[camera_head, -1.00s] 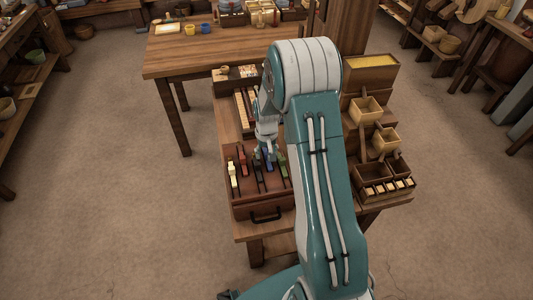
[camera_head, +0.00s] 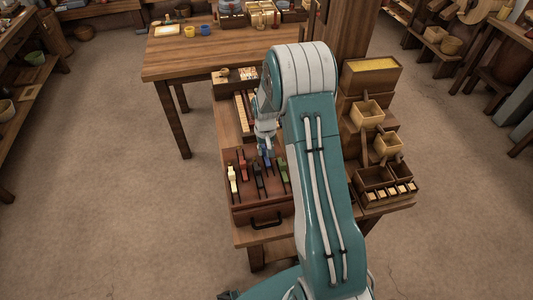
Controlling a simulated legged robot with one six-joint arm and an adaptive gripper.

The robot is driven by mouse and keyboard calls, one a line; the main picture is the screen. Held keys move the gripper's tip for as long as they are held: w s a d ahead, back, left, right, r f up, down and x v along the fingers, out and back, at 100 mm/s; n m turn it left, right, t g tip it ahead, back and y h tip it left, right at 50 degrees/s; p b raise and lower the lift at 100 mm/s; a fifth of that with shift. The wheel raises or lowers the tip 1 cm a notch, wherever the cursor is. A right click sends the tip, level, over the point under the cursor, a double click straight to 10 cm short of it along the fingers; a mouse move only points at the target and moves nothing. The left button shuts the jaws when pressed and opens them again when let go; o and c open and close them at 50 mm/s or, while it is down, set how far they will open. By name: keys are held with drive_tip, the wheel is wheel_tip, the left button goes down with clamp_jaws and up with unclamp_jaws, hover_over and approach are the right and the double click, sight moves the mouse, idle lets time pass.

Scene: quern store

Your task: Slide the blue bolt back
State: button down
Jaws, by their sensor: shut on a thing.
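The blue bolt (camera_head: 267,158) sits in one of the slots of a brown wooden box (camera_head: 263,208) on the low bench. White (camera_head: 232,178), red (camera_head: 242,165), black (camera_head: 257,170) and green (camera_head: 283,172) bolts sit in slots beside it. My gripper (camera_head: 266,149) points down at the blue bolt from above and is shut on it. The fingertips are small and partly merge with the bolt. The blue bolt is farther back in the box than the white one.
A dark handle (camera_head: 266,222) is on the box front. Behind it is a compartmented tray (camera_head: 241,105). Stepped wooden hoppers (camera_head: 367,114) stand to the right of my arm, which hides part of the bench. A larger table (camera_head: 215,55) stands behind; the floor at left is clear.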

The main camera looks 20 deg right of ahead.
drive_tip(key=shift+w+d, duration=0.15)
drive_tip(key=shift+w, duration=0.25)
drive_tip(key=shift+c, duration=2.4)
unclamp_jaws()
wheel_tip(320, 180, up, 12)
